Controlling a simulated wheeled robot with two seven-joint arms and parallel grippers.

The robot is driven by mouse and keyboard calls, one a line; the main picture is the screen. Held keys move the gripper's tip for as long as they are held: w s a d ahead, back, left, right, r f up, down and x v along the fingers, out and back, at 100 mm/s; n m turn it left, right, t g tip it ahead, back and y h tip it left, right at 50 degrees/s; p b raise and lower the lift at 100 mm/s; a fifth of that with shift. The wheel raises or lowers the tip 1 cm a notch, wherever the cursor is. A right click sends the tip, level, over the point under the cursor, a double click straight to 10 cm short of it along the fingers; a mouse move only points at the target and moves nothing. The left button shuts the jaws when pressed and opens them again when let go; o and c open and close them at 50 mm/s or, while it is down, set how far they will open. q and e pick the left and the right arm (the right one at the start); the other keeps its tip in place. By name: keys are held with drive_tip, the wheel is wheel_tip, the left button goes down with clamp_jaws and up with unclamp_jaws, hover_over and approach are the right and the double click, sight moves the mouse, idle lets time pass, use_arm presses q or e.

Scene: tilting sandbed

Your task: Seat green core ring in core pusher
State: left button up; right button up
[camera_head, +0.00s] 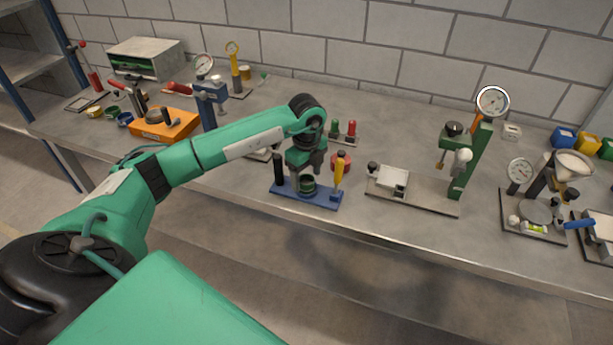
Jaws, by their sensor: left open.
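A dark green ring (308,186) sits upright on a blue base plate (325,201), which appears to be the core pusher. A black post stands at the plate's left end and a yellow-handled part (339,178) at its right. My left gripper (307,174) is open, pointing down directly above the green ring and between the two end parts. The fingertips are small and dark, so I cannot tell whether they touch the ring. The ring's seat is partly hidden. My right gripper is not in view.
A green press stand with a gauge (474,150) is to the right. An orange block (160,127) and several coloured rings are at the left. The bench front edge runs close before the blue plate.

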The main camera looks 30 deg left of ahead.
use_arm(q)
wheel_tip(320, 180, up, 13)
drive_tip(key=b, duration=0.2)
drive_tip(key=shift+b, duration=0.3)
